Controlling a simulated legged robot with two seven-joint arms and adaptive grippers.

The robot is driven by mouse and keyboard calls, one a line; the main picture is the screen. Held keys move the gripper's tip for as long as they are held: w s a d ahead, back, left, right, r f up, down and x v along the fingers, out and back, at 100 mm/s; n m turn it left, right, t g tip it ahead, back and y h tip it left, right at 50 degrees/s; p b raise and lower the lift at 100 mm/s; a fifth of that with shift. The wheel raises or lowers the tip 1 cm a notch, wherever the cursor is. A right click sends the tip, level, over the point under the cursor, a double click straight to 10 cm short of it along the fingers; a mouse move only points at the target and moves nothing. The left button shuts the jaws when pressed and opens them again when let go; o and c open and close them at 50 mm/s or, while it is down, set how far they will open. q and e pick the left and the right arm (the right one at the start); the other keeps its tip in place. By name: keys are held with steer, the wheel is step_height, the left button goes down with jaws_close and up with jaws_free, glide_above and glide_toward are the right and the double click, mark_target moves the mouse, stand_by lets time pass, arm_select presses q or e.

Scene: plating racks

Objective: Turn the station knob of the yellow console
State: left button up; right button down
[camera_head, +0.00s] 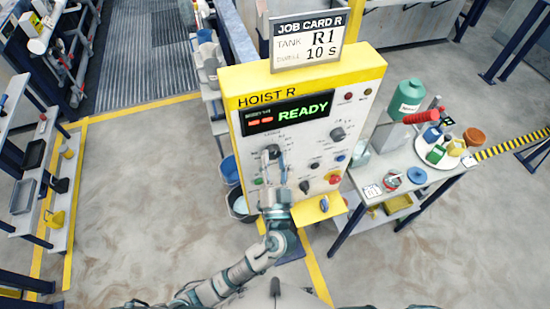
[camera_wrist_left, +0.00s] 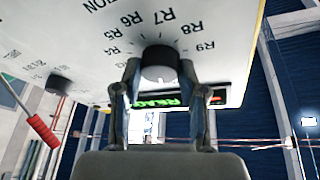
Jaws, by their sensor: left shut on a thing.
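The yellow console (camera_head: 374,66) stands in the middle of the head view, with a pale front panel and a display reading READY (camera_head: 303,109). The station knob (camera_wrist_left: 159,62) is a dark round knob ringed by marks such as R4 to R9 in the left wrist view. My left gripper (camera_head: 272,157) reaches up to the panel's left dial. In the left wrist view its two fingers (camera_wrist_left: 160,72) are shut on the knob, one on each side. The knob's pointer cannot be made out. My right gripper is not in view.
A second knob (camera_head: 337,133) sits to the right on the panel, with small buttons and a red button (camera_head: 334,179) below. A job card (camera_head: 308,42) on top reads tank R1, dwell 10 s. A side table (camera_head: 400,160) with bottles stands at right. Open floor lies left.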

arm_select(q)
steer(key=shift+a+m+g+h+p, duration=0.1)
steer(key=shift+m+g+h+p, duration=0.5)
steer(key=shift+m+p, duration=1)
steer(key=shift+m+b, duration=0.3)
steer(key=o, duration=1.1)
steer(key=shift+w, duration=0.1)
steer(key=shift+o, duration=0.2)
steer(key=shift+w+f, duration=0.1)
steer(key=shift+w, duration=0.05)
steer(key=v, duration=1.2)
steer(key=shift+f, duration=0.2)
